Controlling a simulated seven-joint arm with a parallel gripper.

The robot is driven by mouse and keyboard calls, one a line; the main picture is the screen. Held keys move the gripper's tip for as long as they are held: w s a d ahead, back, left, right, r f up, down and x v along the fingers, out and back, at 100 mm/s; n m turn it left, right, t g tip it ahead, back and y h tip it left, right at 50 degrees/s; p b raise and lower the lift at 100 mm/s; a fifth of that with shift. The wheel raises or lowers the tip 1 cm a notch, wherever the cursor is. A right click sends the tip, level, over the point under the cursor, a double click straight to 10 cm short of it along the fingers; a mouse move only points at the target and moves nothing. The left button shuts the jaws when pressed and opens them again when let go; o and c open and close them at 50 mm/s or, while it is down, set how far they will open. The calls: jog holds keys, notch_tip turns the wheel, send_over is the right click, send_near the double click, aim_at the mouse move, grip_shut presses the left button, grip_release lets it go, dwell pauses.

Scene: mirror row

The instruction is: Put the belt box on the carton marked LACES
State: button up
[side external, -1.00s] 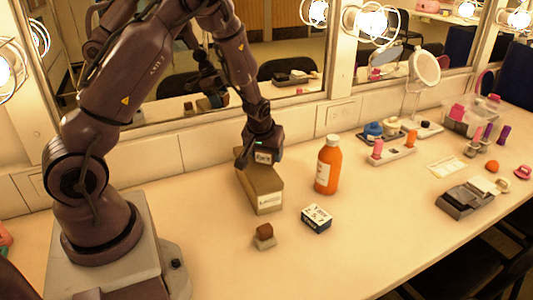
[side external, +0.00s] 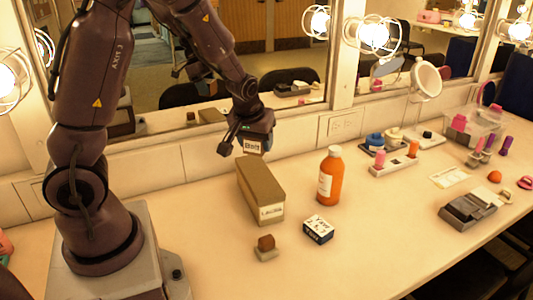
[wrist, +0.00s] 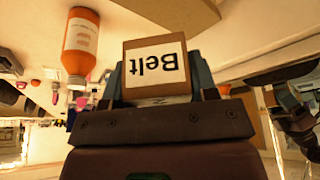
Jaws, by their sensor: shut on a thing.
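My gripper (side external: 252,137) is shut on the belt box (side external: 252,147), held in the air beyond the far end of the carton in the side view. In the wrist view the box (wrist: 155,52) sits between the fingers of my gripper (wrist: 158,82), its white label reading "Belt" upside down. The long brown carton (side external: 259,186) marked LACES stands on the counter, its white label on the near end. Its top is bare, and the box is apart from it.
An orange bottle (side external: 329,176) stands right of the carton. A small dark box with a white label (side external: 318,229) and a brown block on a grey base (side external: 265,246) lie in front. The mirror wall (side external: 180,160) runs close behind. The counter's near middle is clear.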

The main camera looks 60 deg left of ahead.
jog(key=s+d+r, duration=0.4)
jog(key=s, duration=0.4)
jog(key=n+g+y, duration=0.1)
jog(key=n+g, duration=0.2)
jog(key=n, duration=0.6)
send_over(256, 172)
jog(key=d, duration=0.1)
jog(key=f, duration=0.8)
jog(key=shift+s+d+f, duration=0.2)
jog(key=shift+s+f, duration=0.05)
jog(key=shift+f, duration=0.15)
jog(key=shift+w+a+f, duration=0.1)
jog(key=shift+w+f, duration=0.1)
jog(key=shift+f, duration=0.1)
jog(key=shift+w+f, duration=0.1)
jog(key=shift+f, duration=1.5)
